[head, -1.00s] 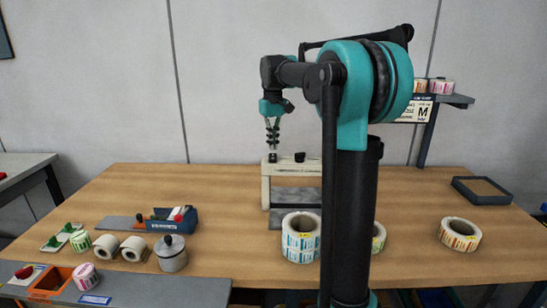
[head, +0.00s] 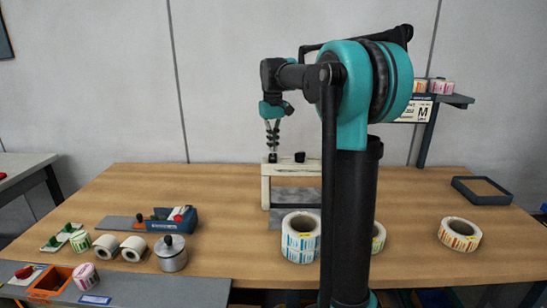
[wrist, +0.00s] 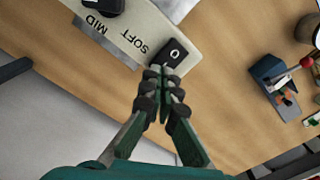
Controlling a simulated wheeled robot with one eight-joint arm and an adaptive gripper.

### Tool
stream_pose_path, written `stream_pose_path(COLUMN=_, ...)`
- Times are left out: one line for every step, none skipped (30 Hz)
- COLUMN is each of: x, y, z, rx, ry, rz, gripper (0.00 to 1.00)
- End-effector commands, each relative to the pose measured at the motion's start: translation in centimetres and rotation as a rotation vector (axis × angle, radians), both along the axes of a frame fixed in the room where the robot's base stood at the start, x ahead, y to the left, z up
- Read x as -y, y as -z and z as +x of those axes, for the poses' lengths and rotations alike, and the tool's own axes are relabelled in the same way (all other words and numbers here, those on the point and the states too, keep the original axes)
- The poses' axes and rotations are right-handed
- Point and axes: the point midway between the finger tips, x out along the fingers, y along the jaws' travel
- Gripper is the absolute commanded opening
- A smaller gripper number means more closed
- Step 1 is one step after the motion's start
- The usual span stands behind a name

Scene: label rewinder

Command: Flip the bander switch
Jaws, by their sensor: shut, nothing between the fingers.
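The cream bander (head: 265,185) stands on the wooden table at the middle back. A small black switch (head: 272,158) sits on the left end of its top, and a black knob (head: 299,157) sits to the right. In the wrist view, the switch (wrist: 176,53) has a small light mark and lies beside the word SOFT; part of the knob (wrist: 108,5) shows near MID. My gripper (head: 272,149) points down over the switch. In the wrist view, my gripper (wrist: 164,72) is shut and empty, its tips beside the switch. I cannot tell whether they touch it.
A large label roll (head: 301,240) stands in front of the bander, partly beside my arm. A blue device (head: 175,220), white rolls and a lidded metal pot (head: 171,255) are at the left. An empty dark tray (head: 482,190) and another roll (head: 459,235) are at the right.

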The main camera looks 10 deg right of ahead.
Motion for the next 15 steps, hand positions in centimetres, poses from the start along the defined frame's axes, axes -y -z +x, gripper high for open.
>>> stream_pose_path(x=0.00, y=0.08, z=0.00, rx=0.000, ry=0.000, rz=0.000, gripper=0.00)
stream_pose_path(x=0.00, y=0.12, z=0.01, rx=0.000, ry=0.000, rz=0.000, gripper=0.00)
stream_pose_path(x=0.00, y=0.18, z=0.01, rx=0.000, ry=0.000, rz=0.000, gripper=0.00)
stream_pose_path(x=0.00, y=0.22, z=0.01, rx=0.000, ry=0.000, rz=0.000, gripper=0.00)
stream_pose_path(x=0.00, y=0.26, z=0.01, rx=0.000, ry=0.000, rz=0.000, gripper=0.00)
stream_pose_path(x=0.00, y=0.31, z=0.01, rx=0.000, ry=0.000, rz=0.000, gripper=0.00)
stream_pose_path(x=0.00, y=0.35, z=0.01, rx=0.000, ry=0.000, rz=0.000, gripper=0.00)
stream_pose_path(x=0.00, y=0.39, z=0.01, rx=0.000, ry=0.000, rz=0.000, gripper=0.00)
stream_pose_path(x=0.00, y=0.44, z=0.01, rx=0.000, ry=0.000, rz=0.000, gripper=0.00)
stream_pose_path(x=0.00, y=0.48, z=0.01, rx=0.000, ry=0.000, rz=0.000, gripper=0.00)
stream_pose_path(x=0.00, y=0.52, z=0.01, rx=0.000, ry=0.000, rz=0.000, gripper=0.00)
stream_pose_path(x=0.00, y=0.57, z=0.01, rx=0.000, ry=0.000, rz=0.000, gripper=0.00)
stream_pose_path(x=0.00, y=0.61, z=0.01, rx=0.000, ry=0.000, rz=0.000, gripper=0.00)
stream_pose_path(x=0.00, y=0.64, z=0.01, rx=0.000, ry=0.000, rz=0.000, gripper=0.00)
stream_pose_path(x=0.00, y=0.70, z=0.01, rx=0.000, ry=0.000, rz=0.000, gripper=0.00)
